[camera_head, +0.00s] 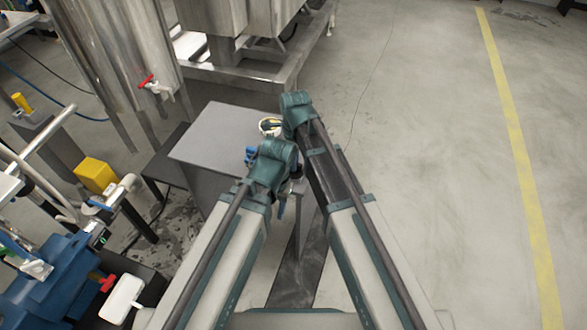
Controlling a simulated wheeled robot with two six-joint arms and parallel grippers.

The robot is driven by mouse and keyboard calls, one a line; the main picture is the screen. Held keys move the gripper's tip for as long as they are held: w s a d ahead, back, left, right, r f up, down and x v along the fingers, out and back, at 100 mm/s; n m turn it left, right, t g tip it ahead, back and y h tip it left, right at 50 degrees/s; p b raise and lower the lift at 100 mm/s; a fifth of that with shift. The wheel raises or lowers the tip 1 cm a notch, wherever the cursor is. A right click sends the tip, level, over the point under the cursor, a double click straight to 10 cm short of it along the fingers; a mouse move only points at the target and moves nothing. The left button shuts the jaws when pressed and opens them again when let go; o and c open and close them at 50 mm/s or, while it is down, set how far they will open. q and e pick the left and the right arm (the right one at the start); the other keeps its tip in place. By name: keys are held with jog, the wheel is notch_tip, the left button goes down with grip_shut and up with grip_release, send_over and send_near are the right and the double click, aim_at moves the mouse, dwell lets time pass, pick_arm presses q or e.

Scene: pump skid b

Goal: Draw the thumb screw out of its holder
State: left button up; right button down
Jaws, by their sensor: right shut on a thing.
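My right gripper (297,180) shows only as a small dark part between my two arms, by the right edge of a grey table (222,128). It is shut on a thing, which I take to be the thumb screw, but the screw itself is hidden. I cannot make out the holder. My left arm comes in from the left and its joint covers part of the table's right side. My left gripper is hidden behind it.
Steel tanks stand behind, with a red-handled valve (147,82). A blue pump (58,277) and pipework fill the left. The floor at right is clear.

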jog(key=shift+r+p, duration=0.7)
dwell(0.9)
jog(key=shift+r+p, duration=1.45)
